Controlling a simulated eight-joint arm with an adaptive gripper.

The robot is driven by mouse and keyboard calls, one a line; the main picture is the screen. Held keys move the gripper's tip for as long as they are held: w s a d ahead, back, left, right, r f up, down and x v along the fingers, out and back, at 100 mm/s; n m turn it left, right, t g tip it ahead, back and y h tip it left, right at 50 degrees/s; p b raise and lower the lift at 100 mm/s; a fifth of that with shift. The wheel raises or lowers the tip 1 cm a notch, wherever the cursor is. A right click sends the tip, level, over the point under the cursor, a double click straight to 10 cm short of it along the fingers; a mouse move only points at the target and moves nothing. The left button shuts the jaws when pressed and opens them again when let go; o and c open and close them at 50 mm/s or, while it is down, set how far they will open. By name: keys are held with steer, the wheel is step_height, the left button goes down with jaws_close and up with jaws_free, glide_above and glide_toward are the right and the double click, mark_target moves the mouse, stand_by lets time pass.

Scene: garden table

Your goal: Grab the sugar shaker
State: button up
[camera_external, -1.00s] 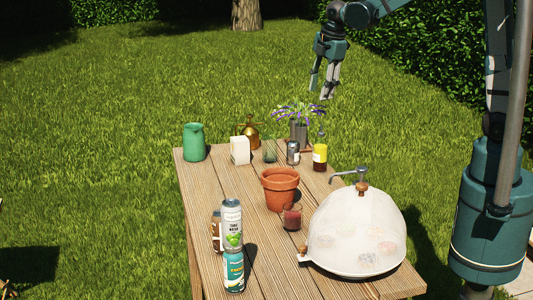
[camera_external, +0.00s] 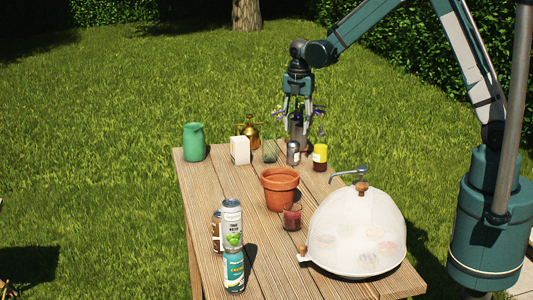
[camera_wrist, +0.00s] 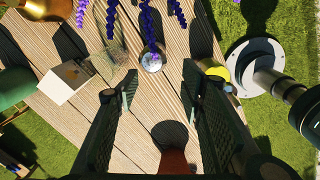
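The sugar shaker (camera_external: 293,152) is a small container with a metal top, upright at the far end of the wooden table (camera_external: 224,190). In the wrist view the shaker (camera_wrist: 152,61) shows from above as a round shiny top, with purple flowers partly over it. My gripper (camera_external: 296,124) points down above the shaker, in front of the flower vase. In the wrist view my gripper (camera_wrist: 160,88) has its two fingers wide apart with nothing between them. The shaker's top lies beyond the fingertips, between their lines.
A yellow-labelled bottle (camera_external: 320,157) stands close right of the shaker. A glass (camera_external: 269,152), white box (camera_external: 240,150), brass sprayer (camera_external: 250,131) and green jug (camera_external: 194,142) stand left. A terracotta pot (camera_external: 280,190), red glass (camera_external: 291,217), mesh dome (camera_external: 357,232) and cans (camera_external: 233,270) are nearer the camera.

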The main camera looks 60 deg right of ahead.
mark_target(293, 151)
steer(key=shift+n, duration=0.6)
steer(key=f, duration=0.1)
steer(key=w+f, duration=0.1)
steer(key=f, duration=0.2)
steer(key=shift+w+d, duration=0.25)
steer(key=shift+d, duration=0.1)
steer(key=shift+r, duration=0.1)
steer(key=shift+f+b, duration=0.3)
steer(key=shift+f, duration=1)
steer(key=shift+f, duration=0.1)
steer(key=shift+w+a+f, duration=0.1)
steer(key=shift+f, duration=1.15)
steer(key=shift+w+f, duration=0.1)
steer(key=shift+f, duration=1.15)
steer(key=c, duration=0.7)
